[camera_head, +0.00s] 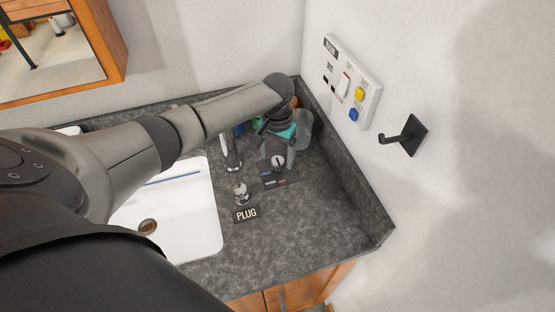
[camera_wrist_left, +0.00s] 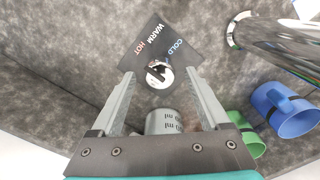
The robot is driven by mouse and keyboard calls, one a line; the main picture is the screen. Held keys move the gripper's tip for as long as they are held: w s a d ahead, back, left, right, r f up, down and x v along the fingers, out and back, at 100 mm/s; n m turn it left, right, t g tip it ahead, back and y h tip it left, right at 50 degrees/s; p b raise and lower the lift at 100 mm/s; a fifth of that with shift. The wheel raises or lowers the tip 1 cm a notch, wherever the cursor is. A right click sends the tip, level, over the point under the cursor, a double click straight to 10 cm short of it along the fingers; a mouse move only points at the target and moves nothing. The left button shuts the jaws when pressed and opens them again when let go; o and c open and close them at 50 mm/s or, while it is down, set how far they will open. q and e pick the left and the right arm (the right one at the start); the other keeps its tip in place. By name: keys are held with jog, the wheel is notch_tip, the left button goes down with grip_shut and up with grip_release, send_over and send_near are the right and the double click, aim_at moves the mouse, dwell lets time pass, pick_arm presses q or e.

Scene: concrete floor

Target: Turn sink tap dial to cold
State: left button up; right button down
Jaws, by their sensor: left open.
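The sink tap dial (camera_head: 277,163) is a small round metal knob by a black label plate (camera_head: 283,181) on the counter. In the left wrist view the dial (camera_wrist_left: 158,75) shows a dark mark on its top, and the plate (camera_wrist_left: 150,38) reads WARM, HOT and COLD. I cannot tell which word the dial points to. My left gripper (camera_head: 277,154) reaches down over the dial. In the wrist view the left gripper (camera_wrist_left: 160,77) is open, one finger each side of the dial, with gaps between. The curved metal tap (camera_head: 232,158) stands left of the dial. My right gripper is not in view.
A white basin (camera_head: 205,220) lies left, with a metal plug (camera_head: 241,194) and PLUG label (camera_head: 246,214) beside it. A clear measuring cup (camera_wrist_left: 166,122), a blue mug (camera_wrist_left: 287,108) and a green mug (camera_wrist_left: 246,135) stand close by. A wall panel (camera_head: 352,82) and black hook (camera_head: 405,136) are right.

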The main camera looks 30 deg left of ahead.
pick_arm(q)
jog(key=shift+f, duration=0.8)
jog(key=shift+c, duration=0.3)
grip_shut()
